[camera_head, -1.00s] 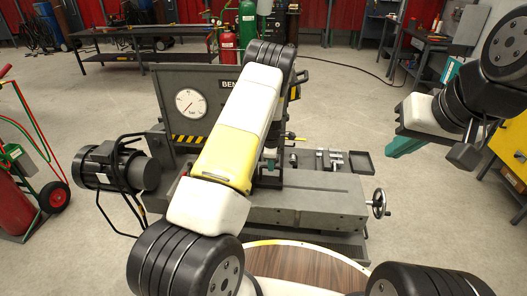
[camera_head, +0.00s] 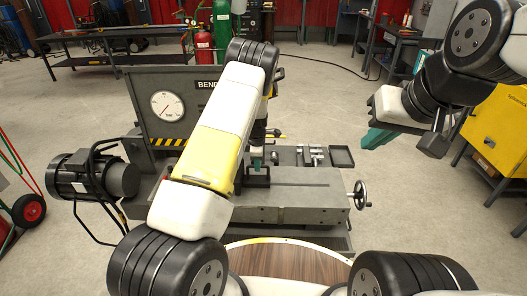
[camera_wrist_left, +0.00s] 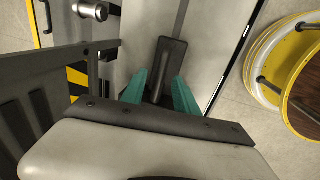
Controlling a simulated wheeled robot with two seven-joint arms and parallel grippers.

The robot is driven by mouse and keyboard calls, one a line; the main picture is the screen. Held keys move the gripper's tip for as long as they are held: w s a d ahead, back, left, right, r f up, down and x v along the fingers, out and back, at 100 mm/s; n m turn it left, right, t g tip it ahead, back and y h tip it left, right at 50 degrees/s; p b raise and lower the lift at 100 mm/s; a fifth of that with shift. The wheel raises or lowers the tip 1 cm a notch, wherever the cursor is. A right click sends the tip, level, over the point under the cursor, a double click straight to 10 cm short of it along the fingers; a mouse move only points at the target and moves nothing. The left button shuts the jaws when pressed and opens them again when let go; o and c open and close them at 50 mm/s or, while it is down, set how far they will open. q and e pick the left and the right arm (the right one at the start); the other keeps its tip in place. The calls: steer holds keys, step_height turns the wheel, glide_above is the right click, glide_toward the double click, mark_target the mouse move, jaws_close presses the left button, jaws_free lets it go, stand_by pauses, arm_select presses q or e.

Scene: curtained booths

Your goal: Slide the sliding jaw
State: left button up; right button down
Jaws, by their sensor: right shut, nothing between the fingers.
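The bending machine (camera_head: 300,197) stands in front of me, with a dial plate at its back. My left gripper (camera_head: 257,165) reaches down over its bed; my arm hides part of the machine. In the left wrist view, its two green fingers (camera_wrist_left: 160,88) are spread on either side of a dark upright block (camera_wrist_left: 170,55) on the pale bed, which looks like the sliding jaw. The left finger seems a little apart from the block; I cannot tell whether the right one touches. My right gripper (camera_head: 380,138) is shut and empty in the air, right of the machine.
A handwheel (camera_head: 360,195) sticks out at the machine's right end, and a motor (camera_head: 95,175) at its left. Small metal parts (camera_head: 310,155) lie behind the bed beside a dark tray (camera_head: 341,157). A yellow cabinet (camera_head: 500,130) stands at right. Floor right of the machine is clear.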

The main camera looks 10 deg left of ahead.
arm_select(q)
step_height(320, 180, up, 7)
steer(key=s, duration=0.1)
steer(key=shift+s+r, duration=0.15)
steer(key=shift+s, duration=0.05)
steer(key=s+r+m+t+h, duration=0.1)
steer(key=s+r+m, duration=0.3)
steer(key=r, duration=0.5)
steer(key=s+r+m+h, duration=0.1)
steer(key=s+r+m, duration=0.1)
steer(key=s+r, duration=0.6)
steer(key=s+r+m+t+h, duration=0.1)
steer(key=s+r+m, duration=0.25)
steer(key=r, duration=0.65)
steer(key=s+r+m+t, duration=0.1)
steer(key=s+r+m, duration=0.2)
steer(key=s, duration=0.8)
steer(key=s+r+m+t, duration=0.1)
steer(key=s+r+m, duration=0.2)
steer(key=s+m, duration=0.4)
steer(key=s, duration=0.4)
steer(key=shift+s+a+y, duration=0.2)
steer(key=shift+a+y, duration=0.05)
steer(key=shift+y, duration=0.05)
steer(key=shift+a, duration=0.15)
